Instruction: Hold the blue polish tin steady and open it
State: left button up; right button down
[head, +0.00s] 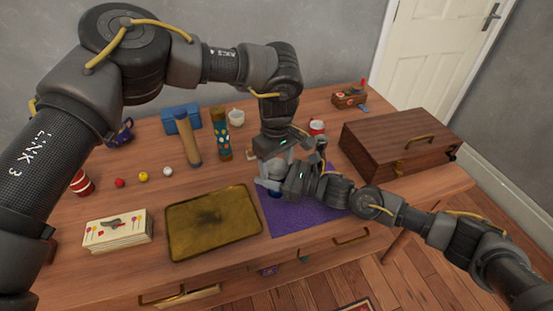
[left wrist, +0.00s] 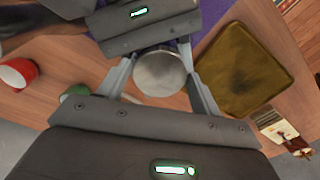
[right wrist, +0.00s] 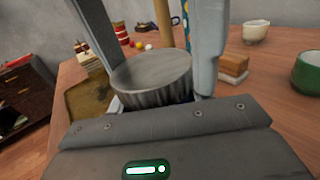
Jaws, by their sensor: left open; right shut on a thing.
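The blue polish tin (head: 275,193) stands on the purple cloth (head: 297,222), mostly hidden by my grippers in the head view. Its round silver lid with a ridged rim shows in the right wrist view (right wrist: 152,78) and from above in the left wrist view (left wrist: 160,72). The lid is on the tin. My right gripper (head: 281,187) comes in low from the right and is shut on the tin, with a finger on each side. My left gripper (head: 270,176) points down from above. Its open fingers are on either side of the lid; contact cannot be told.
A brass tray (head: 213,248) lies left of the cloth, with a card stack (head: 118,231) beyond it. A wooden case (head: 385,147) stands at right. Behind are a tan cylinder (head: 187,139), a patterned tube (head: 223,146) and a blue box (head: 181,117). Small balls lie at left.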

pick_arm(q)
jog(key=shift+c, duration=0.3)
jog(key=c, duration=0.7)
jog(key=n, duration=0.5)
jog(key=shift+c, duration=0.2)
jog(key=n, duration=0.2)
jog(key=shift+n, duration=0.4)
jog(key=n, duration=0.5)
jog(key=shift+s+n, duration=0.1)
jog(key=shift+n, duration=0.3)
jog(key=o, duration=1)
jog(key=shift+c, duration=0.2)
jog(key=shift+o, duration=0.6)
